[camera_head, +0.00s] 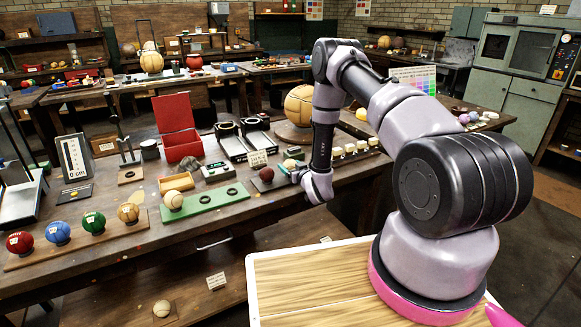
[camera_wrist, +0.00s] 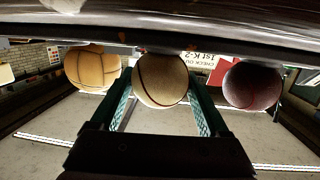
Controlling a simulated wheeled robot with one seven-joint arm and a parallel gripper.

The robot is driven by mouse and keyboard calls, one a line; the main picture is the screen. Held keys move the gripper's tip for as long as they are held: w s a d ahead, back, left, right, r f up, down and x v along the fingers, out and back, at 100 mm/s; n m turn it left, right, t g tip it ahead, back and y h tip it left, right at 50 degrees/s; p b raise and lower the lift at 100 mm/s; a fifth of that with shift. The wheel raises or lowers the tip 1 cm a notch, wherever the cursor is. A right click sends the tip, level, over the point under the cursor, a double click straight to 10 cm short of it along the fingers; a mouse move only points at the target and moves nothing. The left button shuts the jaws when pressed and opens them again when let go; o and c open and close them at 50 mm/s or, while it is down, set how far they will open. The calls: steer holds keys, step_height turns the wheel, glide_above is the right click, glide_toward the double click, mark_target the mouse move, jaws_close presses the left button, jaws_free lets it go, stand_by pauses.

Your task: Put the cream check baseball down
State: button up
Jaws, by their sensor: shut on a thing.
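The cream baseball (camera_head: 290,164) is between the fingers of my gripper (camera_head: 296,174) over the right part of the workbench. In the wrist view the baseball (camera_wrist: 161,80) fills the gap between the two green fingers, with a seam running down it. The gripper is shut on it. The picture there is upside down, with the bench along the top edge. I cannot tell whether the ball touches the bench. A dark red ball (camera_head: 266,174) sits just left of it in the head view; it also shows in the wrist view (camera_wrist: 252,86).
A green board (camera_head: 205,202) with black rings and another cream ball (camera_head: 173,200) lies to the left. A large tan ball (camera_head: 300,105) stands behind my gripper.

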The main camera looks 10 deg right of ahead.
steer(key=o, duration=1.5)
